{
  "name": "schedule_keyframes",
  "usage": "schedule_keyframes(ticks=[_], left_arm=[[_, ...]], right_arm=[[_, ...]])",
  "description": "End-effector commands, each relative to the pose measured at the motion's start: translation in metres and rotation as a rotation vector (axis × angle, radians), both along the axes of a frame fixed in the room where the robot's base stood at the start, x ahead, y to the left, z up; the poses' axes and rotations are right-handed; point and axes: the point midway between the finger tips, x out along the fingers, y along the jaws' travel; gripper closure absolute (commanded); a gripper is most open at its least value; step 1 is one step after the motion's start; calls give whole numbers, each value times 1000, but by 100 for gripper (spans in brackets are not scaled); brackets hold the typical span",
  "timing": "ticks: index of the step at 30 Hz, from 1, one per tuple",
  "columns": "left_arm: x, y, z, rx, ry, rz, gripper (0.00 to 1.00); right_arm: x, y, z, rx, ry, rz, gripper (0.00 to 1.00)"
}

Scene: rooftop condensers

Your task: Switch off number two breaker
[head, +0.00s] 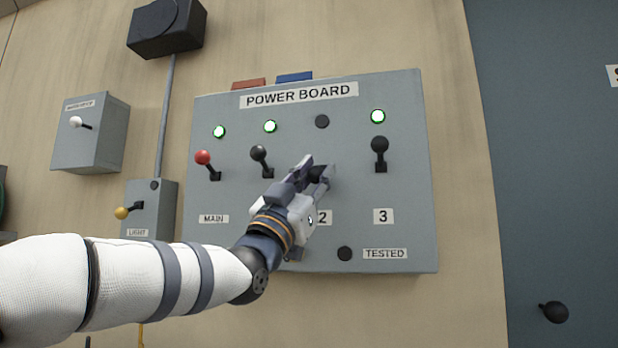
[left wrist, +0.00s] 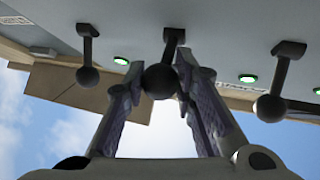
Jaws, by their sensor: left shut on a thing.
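The grey power board (head: 410,240) is on the wall in the head view, with a row of levers. The number two breaker lever's black knob (head: 318,175) is between the fingers of my left gripper (head: 318,170), which is shut on it. The knob sits lower than the knobs of the neighbouring levers. The same knob shows between the fingers in the left wrist view (left wrist: 160,81). The lamp above number two (head: 322,121) is dark. The "2" label (head: 323,218) is partly hidden by my gripper. My right gripper is not in view.
The red main lever (head: 203,158), the black lever beside it (head: 259,153) and the number three lever (head: 380,145) stand up, each under a green lamp. A dark button (head: 345,254) is beside "TESTED". A light switch box (head: 160,195) is at left.

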Motion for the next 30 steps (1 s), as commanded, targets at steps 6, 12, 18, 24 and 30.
schedule_keyframes(ticks=[6, 12, 18, 24, 30], left_arm=[[2, 0, -5, -21, -60, 2, 100], [1, 0, -4, -29, -86, 2, 100], [1, 1, -2, -32, -90, 2, 100], [0, 1, -1, -32, -91, 2, 71], [1, 1, -2, -32, -90, 2, 54]], right_arm=[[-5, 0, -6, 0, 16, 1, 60], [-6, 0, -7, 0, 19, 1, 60], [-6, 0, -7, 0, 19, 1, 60], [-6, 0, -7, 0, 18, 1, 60], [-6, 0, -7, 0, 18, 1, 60]])
